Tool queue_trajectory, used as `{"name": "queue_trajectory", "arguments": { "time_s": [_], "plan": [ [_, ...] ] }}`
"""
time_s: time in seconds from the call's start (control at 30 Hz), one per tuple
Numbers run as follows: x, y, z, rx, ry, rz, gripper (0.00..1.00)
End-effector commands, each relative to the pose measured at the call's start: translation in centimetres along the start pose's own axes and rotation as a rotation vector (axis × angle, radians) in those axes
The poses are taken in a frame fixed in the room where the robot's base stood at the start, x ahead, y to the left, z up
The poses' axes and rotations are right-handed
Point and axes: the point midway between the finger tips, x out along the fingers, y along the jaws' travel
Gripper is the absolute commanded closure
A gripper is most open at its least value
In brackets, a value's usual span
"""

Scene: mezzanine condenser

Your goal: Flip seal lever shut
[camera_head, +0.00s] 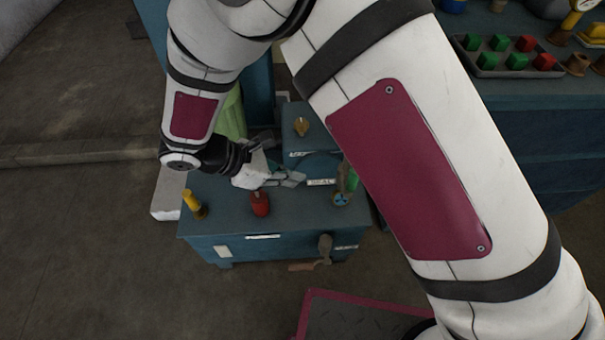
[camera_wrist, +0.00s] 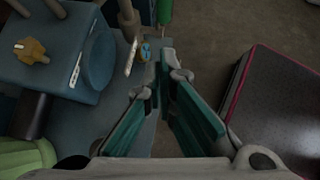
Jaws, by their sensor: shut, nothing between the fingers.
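A green handle (camera_head: 352,180) stands at the right end of the blue machine, partly hidden behind my arm. It sits beside a white label reading SEAL (camera_head: 321,182), so it appears to be the seal lever. In the wrist view the green handle (camera_wrist: 165,12) shows at the top edge, beyond my fingertips, and its upper part is cut off. My gripper (camera_head: 292,180) is over the machine top, left of the SEAL label. In the wrist view my gripper (camera_wrist: 165,75) has its fingertips together with nothing between them, apart from the handle.
The blue machine top (camera_head: 225,205) bears a red knob (camera_head: 260,204), a yellow handle (camera_head: 193,204) and a blue-white dial (camera_head: 341,199). A brass knob (camera_head: 301,126) tops the raised block behind. A red-edged dark plate (camera_wrist: 285,105) lies right. Floor between is clear.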

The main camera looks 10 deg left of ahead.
Motion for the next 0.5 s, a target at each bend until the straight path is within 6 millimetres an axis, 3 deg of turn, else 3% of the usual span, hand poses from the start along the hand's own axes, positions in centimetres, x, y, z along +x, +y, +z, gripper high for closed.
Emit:
{"name": "queue_trajectory", "arguments": {
  "time_s": [0.43, 0.5],
  "plan": [
    [8.8, -0.1, 0.0, 0.0, -0.002, -0.005, 1.0],
    [9.4, -0.1, 1.0, 0.003, -0.001, -0.004, 1.0]
  ]
}}
